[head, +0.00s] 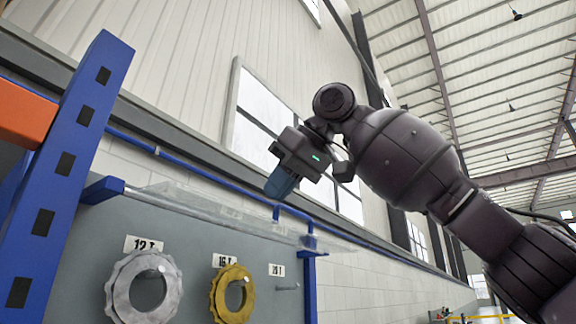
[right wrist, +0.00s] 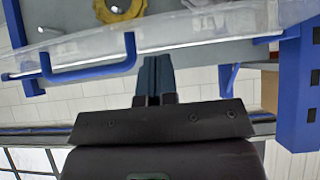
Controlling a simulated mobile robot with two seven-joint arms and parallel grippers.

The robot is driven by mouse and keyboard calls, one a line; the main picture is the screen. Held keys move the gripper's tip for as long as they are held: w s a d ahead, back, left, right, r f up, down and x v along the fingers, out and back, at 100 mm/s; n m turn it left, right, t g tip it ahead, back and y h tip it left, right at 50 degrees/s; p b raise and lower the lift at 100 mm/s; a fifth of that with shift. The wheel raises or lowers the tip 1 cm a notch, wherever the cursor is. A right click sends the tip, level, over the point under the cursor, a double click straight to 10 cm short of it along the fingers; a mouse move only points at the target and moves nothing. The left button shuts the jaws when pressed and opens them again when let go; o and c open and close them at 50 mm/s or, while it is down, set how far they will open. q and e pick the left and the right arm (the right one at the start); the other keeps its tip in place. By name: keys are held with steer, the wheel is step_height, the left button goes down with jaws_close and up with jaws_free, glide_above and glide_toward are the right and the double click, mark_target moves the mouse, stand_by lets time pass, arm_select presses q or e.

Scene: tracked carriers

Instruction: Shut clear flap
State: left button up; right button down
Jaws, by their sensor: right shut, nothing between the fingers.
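The clear flap (head: 225,208) is a see-through panel. In the head view it juts out above the board of toothed rings, raised so that the rings below are uncovered. Its blue handle (head: 296,213) is on the outer edge. My right gripper (head: 280,183) is shut and empty, with blue fingers pointing down just above the flap. In the right wrist view the flap (right wrist: 225,28) runs across the top. The blue handle (right wrist: 92,72) is left of my shut fingers (right wrist: 155,62), apart from them. I cannot tell whether the fingertips touch the flap. My left gripper is out of view.
A grey toothed ring (head: 117,289) and a yellow one (head: 219,294) hang on the grey board (head: 192,262) under number labels. A bare peg (head: 287,288) is to their right. A blue upright (head: 62,190) with an orange beam (head: 24,113) stands at left.

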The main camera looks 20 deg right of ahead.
step_height(320, 180, down, 2)
steer(key=shift+f, duration=0.15)
stand_by(0.6)
